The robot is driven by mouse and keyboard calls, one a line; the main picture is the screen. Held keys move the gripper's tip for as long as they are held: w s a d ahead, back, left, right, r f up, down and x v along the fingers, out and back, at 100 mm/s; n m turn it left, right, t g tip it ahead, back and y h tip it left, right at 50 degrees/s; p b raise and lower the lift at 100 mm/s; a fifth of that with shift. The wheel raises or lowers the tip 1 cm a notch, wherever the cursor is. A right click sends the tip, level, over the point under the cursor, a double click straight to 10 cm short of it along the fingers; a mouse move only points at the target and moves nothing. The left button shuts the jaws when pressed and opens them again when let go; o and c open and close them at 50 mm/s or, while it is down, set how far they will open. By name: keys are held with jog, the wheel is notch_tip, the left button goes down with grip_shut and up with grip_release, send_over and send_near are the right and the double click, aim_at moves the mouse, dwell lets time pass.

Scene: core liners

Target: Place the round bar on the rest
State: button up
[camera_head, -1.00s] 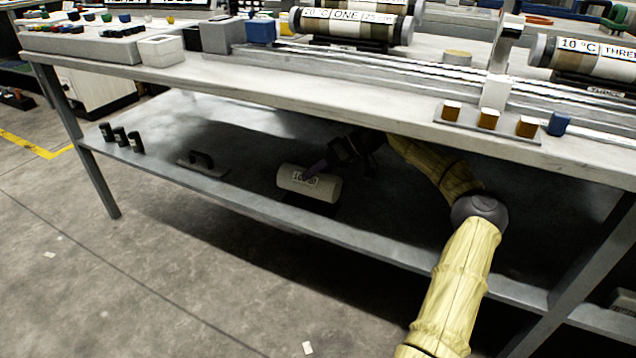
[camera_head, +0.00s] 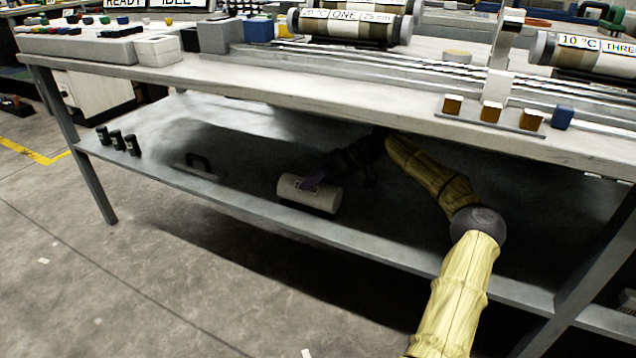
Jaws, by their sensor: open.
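A pale, light-grey cylinder (camera_head: 295,188), which looks like the round bar, lies on its side on the lower shelf under the bench. A label on its upper side is partly covered. My gripper (camera_head: 314,184) reaches in from the right beneath the bench top. Its dark fingers are open and lie over the bar's label, close to or touching it; contact cannot be told. A dark patch shows under the bar; I cannot tell whether it is shadow or a support. No rest can be made out with certainty.
The bench top (camera_head: 330,98) overhangs the lower shelf (camera_head: 250,150). A black-handled plate (camera_head: 200,166) and several dark small cylinders (camera_head: 117,140) stand left on the shelf. Labelled core tubes (camera_head: 345,27) and amber blocks (camera_head: 491,112) are on top. The shelf between plate and bar is clear.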

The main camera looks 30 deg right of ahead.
jog(key=shift+s+d+r+p, duration=0.1)
jog(key=shift+d+r+p, duration=0.3)
jog(key=shift+r+p, duration=0.1)
jog(key=p+v, duration=0.5)
jog(key=v, duration=0.5)
jog(key=shift+s+d+p, duration=0.15)
jog(key=shift+d+p, duration=0.15)
jog(key=shift+p, duration=0.1)
jog(key=shift+d, duration=0.1)
dwell(0.3)
dwell(0.4)
